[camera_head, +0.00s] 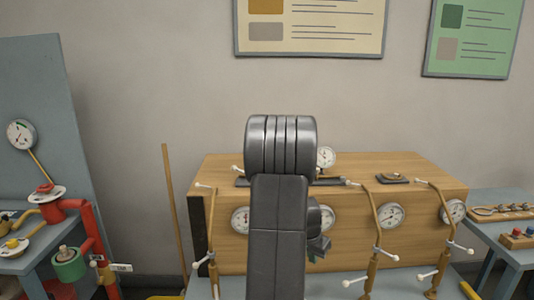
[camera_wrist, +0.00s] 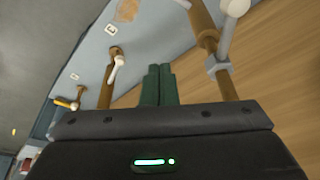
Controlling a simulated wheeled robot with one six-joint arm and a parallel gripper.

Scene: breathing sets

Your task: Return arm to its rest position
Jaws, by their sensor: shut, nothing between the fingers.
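My arm stands upright in the middle of the head view, its grey links in front of a wooden cabinet (camera_head: 340,262) with round gauges. My gripper (camera_wrist: 159,70) shows in the wrist view as two dark green fingers side by side, shut with nothing between them. In the head view a small dark part of my arm's end (camera_head: 319,247) pokes out right of the links, in front of the cabinet. The rest of the gripper is hidden there. In the wrist view a brass pipe with a white-tipped lever (camera_wrist: 222,70) rises just right of the fingers.
Several brass pipes with white-knobbed levers (camera_head: 375,250) stand before the cabinet. A blue-grey bench (camera_head: 487,226) is at the right. At the left are a grey panel (camera_head: 30,90), a red valve stand (camera_head: 85,220) and a leaning wooden pole (camera_head: 173,215).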

